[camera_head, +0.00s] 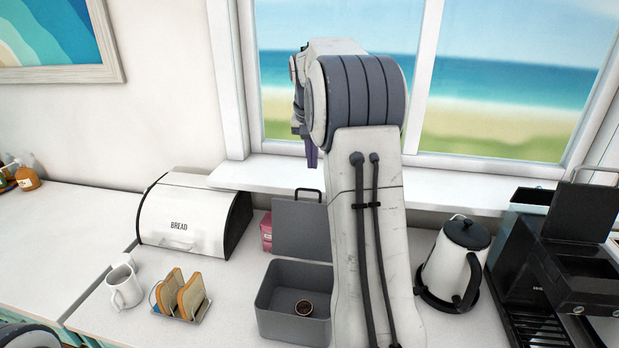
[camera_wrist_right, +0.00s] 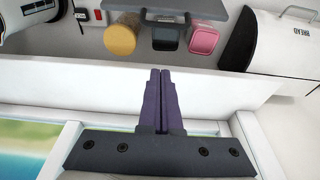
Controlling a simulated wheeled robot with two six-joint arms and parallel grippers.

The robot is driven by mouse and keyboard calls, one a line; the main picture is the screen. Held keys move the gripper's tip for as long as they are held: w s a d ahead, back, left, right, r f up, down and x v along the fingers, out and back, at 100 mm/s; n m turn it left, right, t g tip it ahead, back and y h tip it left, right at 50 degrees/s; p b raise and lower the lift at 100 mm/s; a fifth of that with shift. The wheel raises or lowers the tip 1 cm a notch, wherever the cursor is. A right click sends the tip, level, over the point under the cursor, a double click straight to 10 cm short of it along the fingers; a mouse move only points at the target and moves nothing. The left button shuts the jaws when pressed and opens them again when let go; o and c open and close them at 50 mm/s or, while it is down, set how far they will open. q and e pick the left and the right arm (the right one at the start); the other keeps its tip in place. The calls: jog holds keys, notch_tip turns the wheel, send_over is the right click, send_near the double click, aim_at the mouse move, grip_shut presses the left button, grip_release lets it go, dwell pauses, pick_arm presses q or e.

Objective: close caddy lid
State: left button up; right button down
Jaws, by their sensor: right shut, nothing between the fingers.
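The grey caddy (camera_head: 279,322) stands on the counter with its lid (camera_head: 298,230) raised upright at the back and its black handle on top. A small round brown item (camera_head: 304,307) lies inside. In the right wrist view the lid (camera_wrist_right: 190,6) shows nearly edge-on at the top. My right gripper (camera_head: 311,160) has purple fingers, above and behind the lid near the window. In the right wrist view the right gripper (camera_wrist_right: 160,72) is shut and empty, apart from the lid. My right arm hides the caddy's right side. My left gripper is out of view.
Behind the lid stand a yellow-topped jar (camera_wrist_right: 121,38), a dark container (camera_wrist_right: 166,38) and a pink one (camera_wrist_right: 203,40). The bread bin (camera_head: 190,215), toast rack (camera_head: 183,298) and mug (camera_head: 124,288) are left; the kettle (camera_head: 455,262) and coffee machine (camera_head: 560,270) right. A windowsill (camera_head: 240,180) runs behind.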

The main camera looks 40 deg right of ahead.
jog(key=shift+s+a+f+p, duration=0.3)
jog(key=shift+a+f+p, duration=0.1)
jog(key=shift+f, duration=0.3)
jog(key=shift+s+a+f+p, duration=0.35)
jog(key=shift+f, duration=0.3)
jog(key=shift+s+a+f+p, duration=0.3)
jog(key=shift+a+f+p, duration=0.1)
jog(key=shift+f, duration=0.3)
